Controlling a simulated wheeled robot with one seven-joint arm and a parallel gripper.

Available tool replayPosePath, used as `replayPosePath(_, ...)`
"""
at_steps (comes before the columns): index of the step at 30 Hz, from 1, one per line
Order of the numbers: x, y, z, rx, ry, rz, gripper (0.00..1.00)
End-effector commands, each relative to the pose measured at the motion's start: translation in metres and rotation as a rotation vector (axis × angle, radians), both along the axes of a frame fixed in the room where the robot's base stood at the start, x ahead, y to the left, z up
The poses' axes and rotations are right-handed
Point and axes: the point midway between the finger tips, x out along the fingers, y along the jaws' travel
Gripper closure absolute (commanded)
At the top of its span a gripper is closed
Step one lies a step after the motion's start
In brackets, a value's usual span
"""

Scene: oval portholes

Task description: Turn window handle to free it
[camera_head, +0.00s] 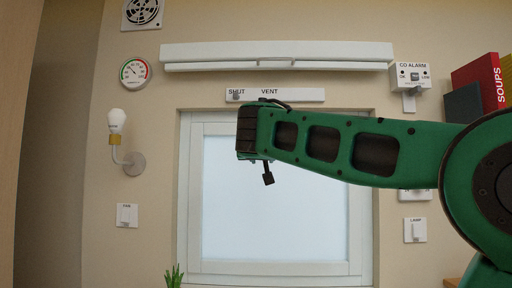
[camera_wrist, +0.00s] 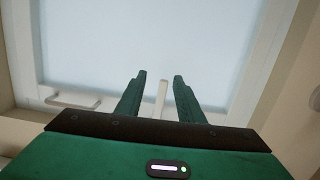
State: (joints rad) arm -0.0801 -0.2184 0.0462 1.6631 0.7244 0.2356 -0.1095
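The white-framed window (camera_head: 190,200) with a frosted pane (camera_head: 275,215) is shut in the head view. Its pane also fills the upper part of the wrist view (camera_wrist: 200,45). In the wrist view, my gripper (camera_wrist: 159,77) is open, with its two green fingers apart. A short pale bar, which looks like the window handle (camera_wrist: 161,98), stands between the fingers with a gap on each side; its lower end is hidden by my gripper body. A grey bar-shaped pull (camera_wrist: 73,101) sits on the frame to the left. In the head view, my arm hides the handle and most of my gripper.
A SHUT/VENT slider strip (camera_head: 290,95) runs above the window, below a long white rail (camera_head: 275,51). A wall lamp (camera_head: 120,140) and FAN switch (camera_head: 127,215) are left. A CO alarm (camera_head: 411,76), LAMP switch (camera_head: 415,230) and books (camera_head: 478,75) are right. A plant (camera_head: 174,277) stands below.

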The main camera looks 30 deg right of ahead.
Motion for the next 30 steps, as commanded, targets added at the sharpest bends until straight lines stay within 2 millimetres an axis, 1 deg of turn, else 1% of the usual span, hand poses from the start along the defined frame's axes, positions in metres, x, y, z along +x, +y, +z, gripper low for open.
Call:
replayPosePath(1, 0.004, 0.007, 0.022, -0.016, -0.049, 0.000, 0.66)
replayPosePath(3, 0.007, 0.012, 0.045, -0.033, -0.100, -0.003, 0.66)
replayPosePath(5, 0.008, 0.015, 0.057, -0.041, -0.126, -0.007, 0.66)
replayPosePath(7, 0.009, 0.014, 0.063, -0.047, -0.141, -0.010, 0.66)
replayPosePath(11, 0.019, 0.007, 0.064, -0.048, -0.144, -0.013, 0.66)
replayPosePath(21, 0.067, -0.028, 0.064, -0.049, -0.142, -0.015, 0.66)
replayPosePath(24, 0.079, -0.036, 0.064, -0.048, -0.142, -0.014, 0.66)
replayPosePath(30, 0.092, -0.045, 0.064, -0.047, -0.143, -0.013, 0.66)
